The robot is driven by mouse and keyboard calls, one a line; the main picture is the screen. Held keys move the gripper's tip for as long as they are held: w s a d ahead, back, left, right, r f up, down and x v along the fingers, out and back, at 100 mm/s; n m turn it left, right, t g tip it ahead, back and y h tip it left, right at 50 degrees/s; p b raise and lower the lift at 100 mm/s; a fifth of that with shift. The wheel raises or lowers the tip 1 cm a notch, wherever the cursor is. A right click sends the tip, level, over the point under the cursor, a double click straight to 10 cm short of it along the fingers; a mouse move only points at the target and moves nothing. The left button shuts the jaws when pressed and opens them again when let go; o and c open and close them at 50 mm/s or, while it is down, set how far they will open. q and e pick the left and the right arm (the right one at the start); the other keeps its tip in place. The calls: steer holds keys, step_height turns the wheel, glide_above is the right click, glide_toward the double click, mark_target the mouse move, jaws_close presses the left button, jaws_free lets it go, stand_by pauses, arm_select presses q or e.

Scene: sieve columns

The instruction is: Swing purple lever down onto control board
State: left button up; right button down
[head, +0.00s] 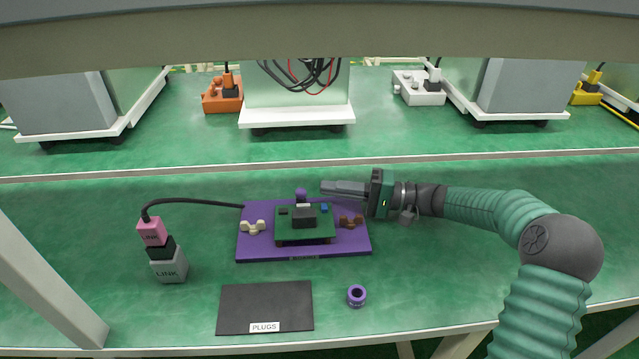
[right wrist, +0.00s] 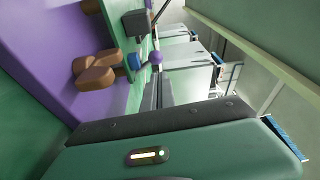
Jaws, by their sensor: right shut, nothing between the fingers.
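The purple lever (head: 301,195) stands up at the back edge of the green control board (head: 318,231). The board sits on a purple base plate (head: 258,213). In the right wrist view the lever's round purple knob (right wrist: 155,57) shows beyond my fingers, beside the board. My right gripper (head: 324,187) comes in from the right at the back of the plate. It is shut and empty, its tips just right of the lever top; I cannot tell if they touch it. My left gripper is not in view.
Brown (head: 351,221) and cream (head: 253,227) knobs flank the board. A pink plug (head: 152,232) on a grey LINK block (head: 169,268) stands left, its cable reaching the plate. A black PLUGS mat (head: 265,300) and a purple ring (head: 356,295) lie in front.

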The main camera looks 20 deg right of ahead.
steer(key=p+v, duration=0.3)
steer(key=v, duration=1)
steer(key=shift+s+d, duration=0.1)
steer(key=shift+d, duration=0.15)
steer(key=shift+f, duration=0.15)
